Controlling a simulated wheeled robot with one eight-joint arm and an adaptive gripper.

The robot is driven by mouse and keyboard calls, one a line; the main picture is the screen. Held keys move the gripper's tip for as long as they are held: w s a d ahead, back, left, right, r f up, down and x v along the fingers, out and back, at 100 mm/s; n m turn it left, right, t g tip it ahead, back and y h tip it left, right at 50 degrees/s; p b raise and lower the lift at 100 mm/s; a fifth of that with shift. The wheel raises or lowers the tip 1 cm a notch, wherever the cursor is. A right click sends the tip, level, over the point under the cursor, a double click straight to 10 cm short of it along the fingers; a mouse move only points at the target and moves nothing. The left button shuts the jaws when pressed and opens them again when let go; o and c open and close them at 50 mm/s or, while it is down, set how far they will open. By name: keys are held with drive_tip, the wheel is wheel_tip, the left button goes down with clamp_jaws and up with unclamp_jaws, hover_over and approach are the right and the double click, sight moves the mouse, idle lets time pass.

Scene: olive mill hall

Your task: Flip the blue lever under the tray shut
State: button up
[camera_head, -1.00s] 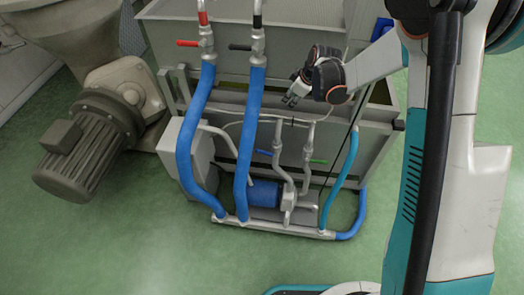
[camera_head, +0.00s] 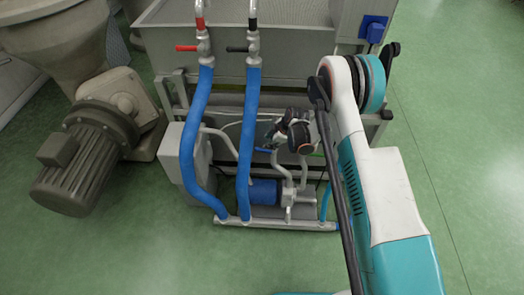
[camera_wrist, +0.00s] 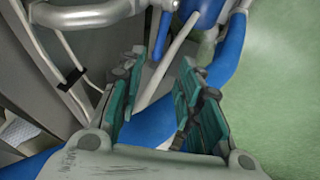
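The blue lever (camera_head: 263,150) is a small handle on a grey pipe below the metal tray (camera_head: 290,68), just left of my gripper (camera_head: 272,136) in the head view. In the wrist view the blue lever (camera_wrist: 162,36) is a thin blue bar beside the pipe fitting, ahead of the gap between my teal fingers (camera_wrist: 160,68). The fingers are apart with nothing held between them. I cannot tell whether a finger touches the lever. My gripper and wrist hide part of the pipes and valve in the head view.
A green lever (camera_head: 316,155) is right of my wrist. Red (camera_head: 187,48) and black (camera_head: 238,49) levers sit higher up. Thick blue hoses (camera_head: 197,130), a blue pump (camera_head: 265,192) and a grey box (camera_head: 180,155) crowd the area.

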sight(261, 149)
drive_tip(key=b+x, duration=0.3)
drive_tip(key=x, duration=0.8)
drive_tip(key=shift+w+a+f+b, duration=0.15)
drive_tip(key=shift+f+b, duration=0.15)
drive_tip(key=shift+b, duration=0.1)
